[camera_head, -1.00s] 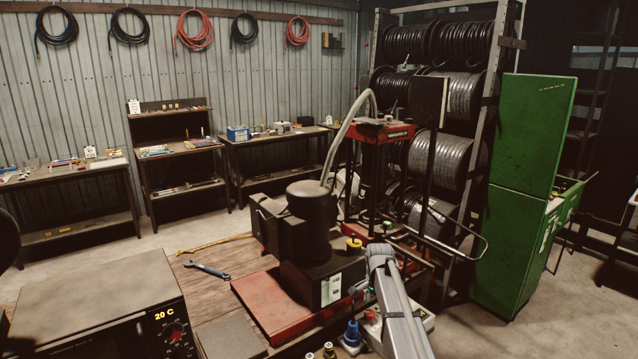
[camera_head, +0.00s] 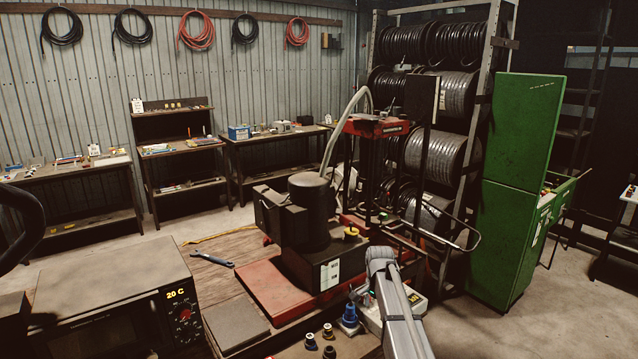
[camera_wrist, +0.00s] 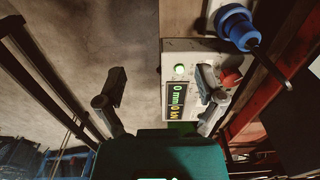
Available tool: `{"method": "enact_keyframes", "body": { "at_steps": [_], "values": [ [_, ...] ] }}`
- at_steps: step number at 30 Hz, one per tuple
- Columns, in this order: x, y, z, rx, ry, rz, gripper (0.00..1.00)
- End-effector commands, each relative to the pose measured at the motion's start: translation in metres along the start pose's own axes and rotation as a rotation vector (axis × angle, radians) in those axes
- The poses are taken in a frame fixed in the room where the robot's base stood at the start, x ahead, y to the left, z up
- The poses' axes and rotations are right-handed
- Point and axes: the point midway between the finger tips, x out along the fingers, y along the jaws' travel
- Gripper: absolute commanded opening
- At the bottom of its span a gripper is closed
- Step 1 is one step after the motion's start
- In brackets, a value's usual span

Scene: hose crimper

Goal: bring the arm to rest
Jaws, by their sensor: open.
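My arm (camera_head: 399,318) rises from the lower edge of the head view, beside the hose crimper (camera_head: 312,225) with its black motor and red base. In the wrist view my gripper (camera_wrist: 160,98) has its two fingers spread wide, with nothing held between them. Beyond the right finger is a pale control box (camera_wrist: 195,75) with a green button, a red button and a small display; that finger overlaps it in the picture. I cannot tell whether they touch. The box shows partly behind my arm in the head view (camera_head: 417,303).
A grey oven (camera_head: 110,285) stands front left, near a blue wrench (camera_head: 213,258) on the wooden bench. A blue connector (camera_head: 349,315) and small fittings (camera_head: 328,331) lie left of my arm. A green cabinet (camera_head: 515,200) and hose rack (camera_head: 487,130) stand right. Floor is bare between.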

Motion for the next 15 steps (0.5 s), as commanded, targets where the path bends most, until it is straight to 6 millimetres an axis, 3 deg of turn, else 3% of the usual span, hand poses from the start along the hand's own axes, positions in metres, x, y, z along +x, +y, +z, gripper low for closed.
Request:
{"method": "enact_keyframes", "body": {
  "at_steps": [8, 15],
  "values": [
    [0.016, 0.032, 0.026, -0.118, 0.000, 0.000, 0.88],
    [0.036, 0.074, 0.061, -0.287, 0.000, 0.000, 0.88]
  ]
}}
